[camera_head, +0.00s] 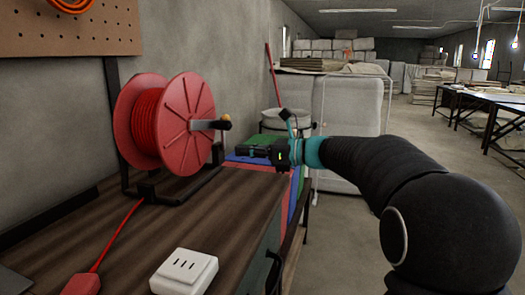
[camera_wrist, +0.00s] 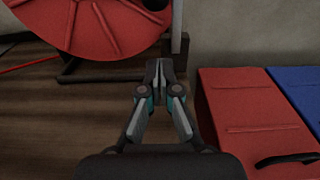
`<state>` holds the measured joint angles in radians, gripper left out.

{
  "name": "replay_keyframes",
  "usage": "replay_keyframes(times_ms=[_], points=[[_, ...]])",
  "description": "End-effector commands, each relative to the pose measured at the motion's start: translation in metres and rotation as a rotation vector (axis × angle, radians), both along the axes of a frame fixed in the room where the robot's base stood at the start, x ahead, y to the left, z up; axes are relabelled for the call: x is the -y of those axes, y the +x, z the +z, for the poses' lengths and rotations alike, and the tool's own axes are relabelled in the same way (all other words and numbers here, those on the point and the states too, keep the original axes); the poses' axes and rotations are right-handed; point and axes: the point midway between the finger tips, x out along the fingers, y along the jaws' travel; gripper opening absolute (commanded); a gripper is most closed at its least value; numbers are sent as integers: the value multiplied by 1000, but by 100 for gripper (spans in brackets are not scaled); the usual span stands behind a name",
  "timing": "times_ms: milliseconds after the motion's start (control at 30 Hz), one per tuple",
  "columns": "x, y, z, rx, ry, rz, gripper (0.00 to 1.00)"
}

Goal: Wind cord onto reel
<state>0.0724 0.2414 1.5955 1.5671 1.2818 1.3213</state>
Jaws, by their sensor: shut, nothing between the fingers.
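The red reel (camera_head: 187,112) stands upright in a dark frame (camera_head: 172,190) on the wooden bench, with red cord (camera_head: 147,128) wound between its flanges. Loose red cord (camera_head: 122,228) runs from the reel to a red plug end (camera_head: 81,285) at the front. My gripper (camera_head: 246,149) is shut and empty, to the right of and below the crank knob, apart from it. In the wrist view, my gripper's fingertips (camera_wrist: 159,68) meet just below the reel (camera_wrist: 85,25).
A white socket block (camera_head: 185,272) sits near the bench's front edge. Red and blue cases (camera_wrist: 255,115) lie right of my gripper. A wall and pegboard (camera_head: 70,30) bound the left; the bench (camera_head: 235,190) is clear between reel and socket.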

Motion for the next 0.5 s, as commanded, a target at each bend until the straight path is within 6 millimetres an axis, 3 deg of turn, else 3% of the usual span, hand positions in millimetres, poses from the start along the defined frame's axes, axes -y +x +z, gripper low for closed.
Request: replay_keyframes(times_ms=[200, 500], points=[[-11, 3, 28, 3, 0, 2, 0], [-15, 5, 38, 1, 0, 2, 0]])
